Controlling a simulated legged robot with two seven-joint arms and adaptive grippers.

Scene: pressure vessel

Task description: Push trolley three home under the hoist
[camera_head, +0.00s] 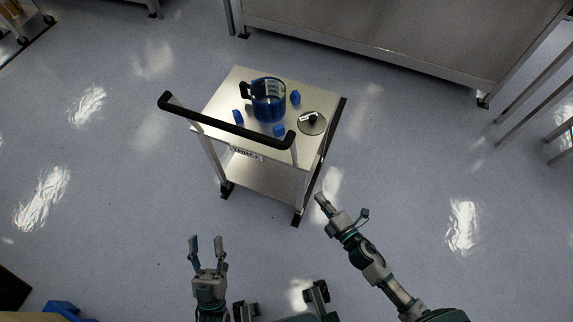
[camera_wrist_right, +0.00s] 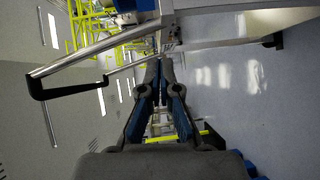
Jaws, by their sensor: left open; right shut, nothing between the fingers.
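Trolley three (camera_head: 225,98), a steel cart with a "THREE" label (camera_head: 246,154) below its top, stands in mid-floor in the head view. Its black push handle (camera_head: 225,122) faces my side; the handle also shows at left in the right wrist view (camera_wrist_right: 68,92). On the trolley top are a blue pot with a dark handle (camera_head: 268,102), a round lid (camera_head: 312,123) and several blue pieces. My left gripper (camera_head: 206,246) is open and empty, short of the trolley. My right gripper (camera_head: 322,200) is shut and empty, beside the trolley's near right leg, apart from the handle. No hoist is recognisable.
A long steel bench (camera_head: 380,38) stands behind the trolley. A steel frame (camera_head: 540,88) is at right and another cart (camera_head: 22,22) at the far left corner. The floor around the trolley is clear. Yellow framework (camera_wrist_right: 95,25) shows in the right wrist view.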

